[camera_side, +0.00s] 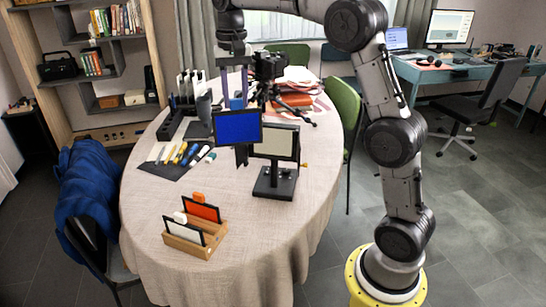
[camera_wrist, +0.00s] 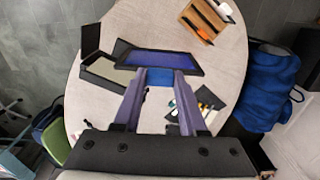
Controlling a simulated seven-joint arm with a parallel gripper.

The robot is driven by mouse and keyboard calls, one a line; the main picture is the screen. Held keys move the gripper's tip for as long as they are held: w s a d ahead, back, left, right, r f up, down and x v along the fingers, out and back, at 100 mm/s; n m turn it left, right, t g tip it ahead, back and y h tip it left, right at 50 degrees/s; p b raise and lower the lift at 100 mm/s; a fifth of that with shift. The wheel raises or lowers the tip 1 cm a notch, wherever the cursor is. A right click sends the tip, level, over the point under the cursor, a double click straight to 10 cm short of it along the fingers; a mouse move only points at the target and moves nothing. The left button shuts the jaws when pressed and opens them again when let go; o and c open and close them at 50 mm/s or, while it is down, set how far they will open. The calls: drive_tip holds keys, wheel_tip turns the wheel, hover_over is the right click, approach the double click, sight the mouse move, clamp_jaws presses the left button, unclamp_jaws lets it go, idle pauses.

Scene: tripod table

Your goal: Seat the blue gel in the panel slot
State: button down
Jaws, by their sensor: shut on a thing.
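The blue gel (camera_side: 237,127) is a blue sheet in a black frame, held roughly upright above the table. My gripper (camera_side: 238,97) is shut on its blue tab at the top edge. In the wrist view the gel (camera_wrist: 160,60) lies beyond my gripper's fingertips (camera_wrist: 158,76), with the tab between them. The panel (camera_side: 276,143) is a pale rectangle in a black frame on a black stand (camera_side: 274,184). In the side view the gel is just left of the panel and overlaps its left edge. The panel also shows left of the gel in the wrist view (camera_wrist: 106,70). The slot itself cannot be made out.
A wooden rack (camera_side: 187,246) holds an orange gel (camera_side: 201,208) and a white gel (camera_side: 184,233) at the front. Markers and tools lie on a dark mat (camera_side: 165,170) at left. A small tripod with a camera (camera_side: 270,66) stands behind. The front-right tablecloth is clear.

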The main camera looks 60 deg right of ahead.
drive_tip(key=s+d+r+m, duration=0.2)
drive_tip(key=d+r, duration=0.2)
drive_tip(key=d, duration=0.3)
drive_tip(key=s+d+r+m, duration=0.1)
drive_tip(key=d+r+m, duration=0.15)
drive_tip(key=d, duration=0.35)
wheel_tip(320, 180, down, 17)
drive_tip(key=shift+c, duration=2.3)
unclamp_jaws()
drive_tip(key=shift+d, duration=0.1)
